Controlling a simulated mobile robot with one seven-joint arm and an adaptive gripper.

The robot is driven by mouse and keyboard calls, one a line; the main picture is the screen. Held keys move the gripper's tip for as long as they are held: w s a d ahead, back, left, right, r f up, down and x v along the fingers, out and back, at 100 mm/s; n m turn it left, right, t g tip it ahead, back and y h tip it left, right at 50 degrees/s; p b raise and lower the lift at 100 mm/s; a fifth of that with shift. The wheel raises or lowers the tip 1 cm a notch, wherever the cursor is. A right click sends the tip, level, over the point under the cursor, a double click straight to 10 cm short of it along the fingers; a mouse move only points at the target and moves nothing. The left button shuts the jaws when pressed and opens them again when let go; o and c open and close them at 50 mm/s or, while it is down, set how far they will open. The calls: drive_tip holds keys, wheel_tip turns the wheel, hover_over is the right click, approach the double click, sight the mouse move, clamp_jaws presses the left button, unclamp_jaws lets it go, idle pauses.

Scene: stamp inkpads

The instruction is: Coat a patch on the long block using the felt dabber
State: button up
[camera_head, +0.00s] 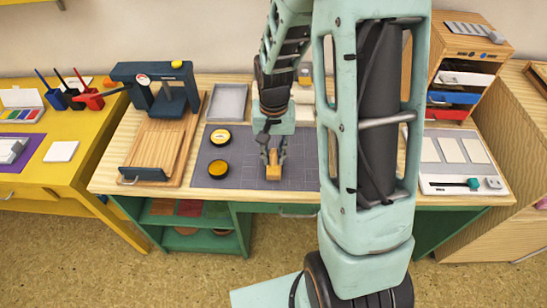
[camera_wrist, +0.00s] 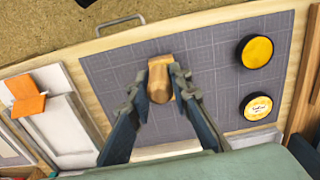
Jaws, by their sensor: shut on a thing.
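My gripper (camera_head: 273,154) is over the grey mat (camera_head: 240,178), its fingers shut on a small wooden piece that I take for the felt dabber (camera_head: 272,170). I cannot make out the long block for certain.
A blue press on a wooden board (camera_head: 160,140) and a grey tray (camera_head: 229,102) stand to the left. A white panel with pale cards (camera_head: 455,150) and a drawer unit (camera_head: 465,60) are at right. My arm hides the table's middle right.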

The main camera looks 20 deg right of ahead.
drive_tip(key=shift+r+p, duration=0.55)
drive_tip(key=shift+r, duration=0.55)
drive_tip(key=shift+r+p, duration=0.1)
drive_tip(key=shift+p, duration=0.7)
